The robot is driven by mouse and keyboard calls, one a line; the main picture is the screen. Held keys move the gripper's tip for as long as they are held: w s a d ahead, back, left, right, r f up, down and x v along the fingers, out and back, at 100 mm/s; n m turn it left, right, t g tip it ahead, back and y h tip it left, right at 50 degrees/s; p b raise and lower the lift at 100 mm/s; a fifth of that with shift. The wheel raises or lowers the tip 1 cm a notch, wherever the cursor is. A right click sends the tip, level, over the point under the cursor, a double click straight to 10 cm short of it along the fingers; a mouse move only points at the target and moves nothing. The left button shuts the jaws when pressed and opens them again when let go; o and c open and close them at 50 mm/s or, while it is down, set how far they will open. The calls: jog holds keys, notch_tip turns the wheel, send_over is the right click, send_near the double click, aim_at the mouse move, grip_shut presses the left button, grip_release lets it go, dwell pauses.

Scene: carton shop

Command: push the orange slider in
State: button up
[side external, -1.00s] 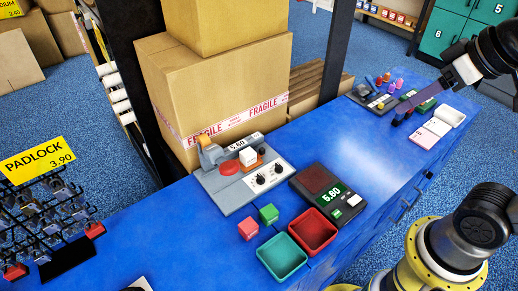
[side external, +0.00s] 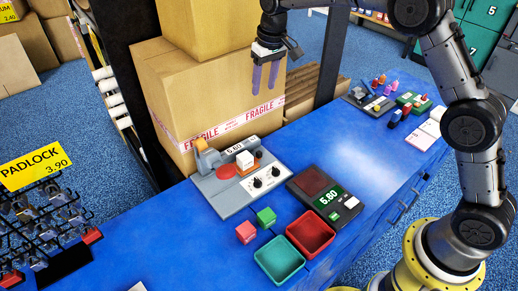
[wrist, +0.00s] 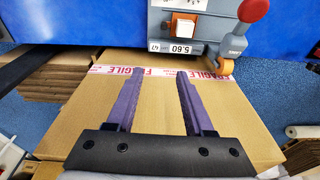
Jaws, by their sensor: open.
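An orange curved part (side external: 201,147) stands at the panel's far left corner and shows in the wrist view (wrist: 224,65). My gripper (side external: 265,88) is open and empty, pointing down, high in front of the cartons and apart from the panel. Its purple fingers show in the wrist view (wrist: 158,78).
Large cartons (side external: 190,90) stand directly behind the panel. Padlocks hang at left. The counter right of the scale is largely clear.

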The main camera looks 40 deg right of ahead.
jog(key=g, duration=0.2)
send_near(259, 152)
notch_tip(259, 152, down, 9)
jog(key=shift+s+a+r, duration=0.1)
jog(key=shift+s+r, duration=0.05)
jog(key=shift+r, duration=0.05)
grip_shut()
dwell(1.4)
